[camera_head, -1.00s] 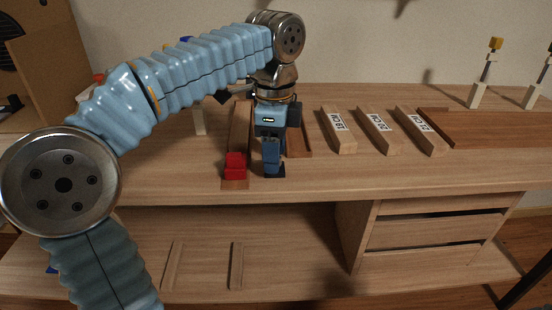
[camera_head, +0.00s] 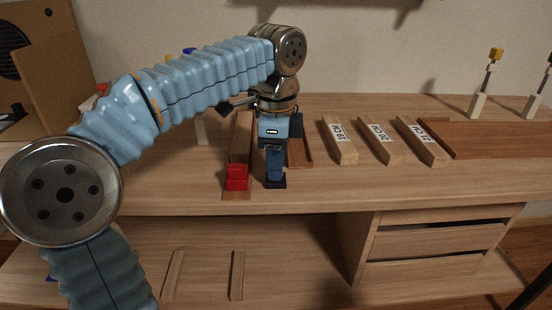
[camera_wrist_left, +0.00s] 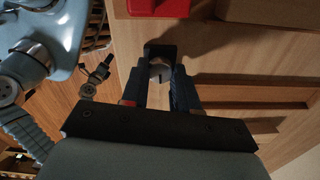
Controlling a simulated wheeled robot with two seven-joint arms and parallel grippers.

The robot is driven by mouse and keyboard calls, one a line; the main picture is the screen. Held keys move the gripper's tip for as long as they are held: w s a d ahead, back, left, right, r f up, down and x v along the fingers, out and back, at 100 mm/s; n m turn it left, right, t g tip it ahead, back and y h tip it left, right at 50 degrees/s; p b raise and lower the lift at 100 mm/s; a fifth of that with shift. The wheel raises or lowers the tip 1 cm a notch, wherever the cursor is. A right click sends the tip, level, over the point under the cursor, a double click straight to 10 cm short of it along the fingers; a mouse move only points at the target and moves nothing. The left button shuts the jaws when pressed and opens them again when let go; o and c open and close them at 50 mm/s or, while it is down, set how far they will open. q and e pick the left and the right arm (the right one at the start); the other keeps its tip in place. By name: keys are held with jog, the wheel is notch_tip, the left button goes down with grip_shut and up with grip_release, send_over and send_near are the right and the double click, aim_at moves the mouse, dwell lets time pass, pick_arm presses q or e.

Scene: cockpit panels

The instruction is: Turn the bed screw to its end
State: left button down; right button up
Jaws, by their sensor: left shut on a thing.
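My left gripper (camera_head: 276,183) points straight down at the front part of the wooden bench, just right of a red block (camera_head: 237,177). In the left wrist view its dark fingers (camera_wrist_left: 160,60) close around a small pale grey round piece (camera_wrist_left: 158,71), which looks like the bed screw. The fingers hide most of it, and in the head view it is fully hidden behind them. How far the screw is turned cannot be told. My right gripper is not in view.
The red block stands close to the left finger on a brown strip of the bench (camera_head: 340,190). Labelled wooden blocks (camera_head: 339,140) lie to the right, beside a dark brown board (camera_head: 490,139). Drawers (camera_head: 440,240) are below. The bench front to the right is clear.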

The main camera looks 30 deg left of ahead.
pick_arm(q)
jog(key=n+p, duration=0.1)
jog(key=n, duration=0.2)
jog(key=shift+r+p, duration=0.15)
jog(key=shift+p, duration=0.2)
jog(key=n, duration=0.2)
jog(key=shift+n+p, duration=0.4)
jog(key=n, duration=1.1)
jog(key=shift+n, duration=0.4)
jog(key=c, duration=0.9)
grip_release()
jog(key=shift+o, duration=0.2)
